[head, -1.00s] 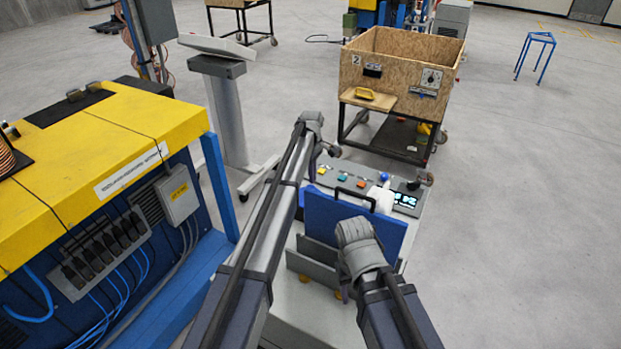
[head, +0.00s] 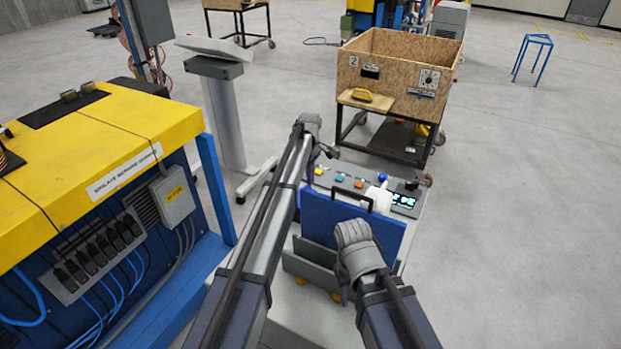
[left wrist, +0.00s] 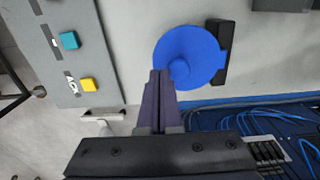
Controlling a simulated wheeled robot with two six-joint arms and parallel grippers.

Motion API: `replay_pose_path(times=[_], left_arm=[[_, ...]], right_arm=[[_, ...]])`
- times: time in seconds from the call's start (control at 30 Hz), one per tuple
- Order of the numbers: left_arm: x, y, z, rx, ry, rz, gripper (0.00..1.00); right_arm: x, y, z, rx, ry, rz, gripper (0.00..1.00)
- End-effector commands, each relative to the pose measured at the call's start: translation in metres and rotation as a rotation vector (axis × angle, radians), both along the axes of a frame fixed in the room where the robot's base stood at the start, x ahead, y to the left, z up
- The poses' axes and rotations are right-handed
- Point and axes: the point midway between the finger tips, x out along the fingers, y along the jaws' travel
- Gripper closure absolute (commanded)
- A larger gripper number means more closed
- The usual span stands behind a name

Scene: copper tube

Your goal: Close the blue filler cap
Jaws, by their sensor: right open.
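The blue filler cap (left wrist: 190,55) is a round blue disc with a raised centre, beside a black hinge block (left wrist: 222,48) in the left wrist view. My left gripper (left wrist: 161,74) has its two dark fingers together, with the tips overlapping the cap's lower left part near its centre. I cannot tell whether they touch it. I do not see the cap in the head view. There my left gripper (head: 327,152) is small, beyond the arm's end. My right gripper (head: 341,291) is mostly hidden below its wrist, in front of the grey machine, apart from the left one.
The grey machine has a button panel (head: 360,183), a blue upright plate (head: 345,222) with a black handle, and a blue ball knob (head: 383,177). A yellow-and-blue machine (head: 100,150) stands left. A wooden crate (head: 400,65) on a cart stands behind.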

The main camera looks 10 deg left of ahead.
Motion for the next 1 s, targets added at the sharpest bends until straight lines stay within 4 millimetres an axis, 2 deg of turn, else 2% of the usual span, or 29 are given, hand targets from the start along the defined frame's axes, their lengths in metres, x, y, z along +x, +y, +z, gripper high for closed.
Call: replay_pose_path(times=[0.27,0.47,0.8,1.0], left_arm=[[0.0,-0.002,0.006,-0.003,-0.001,-0.001,1.0],[-0.001,-0.001,0.027,-0.002,-0.001,-0.001,1.0],[-0.004,0.001,0.073,0.0,-0.003,0.0,1.0],[-0.004,0.001,0.082,0.0,-0.003,0.0,1.0]], right_arm=[[0.0,0.0,0.006,0.0,0.0,-0.001,0.51],[0.0,0.0,0.027,0.001,0.0,-0.005,0.51],[0.0,0.0,0.073,0.003,0.0,-0.013,0.51],[0.0,0.0,0.082,0.003,-0.001,-0.015,0.51]])
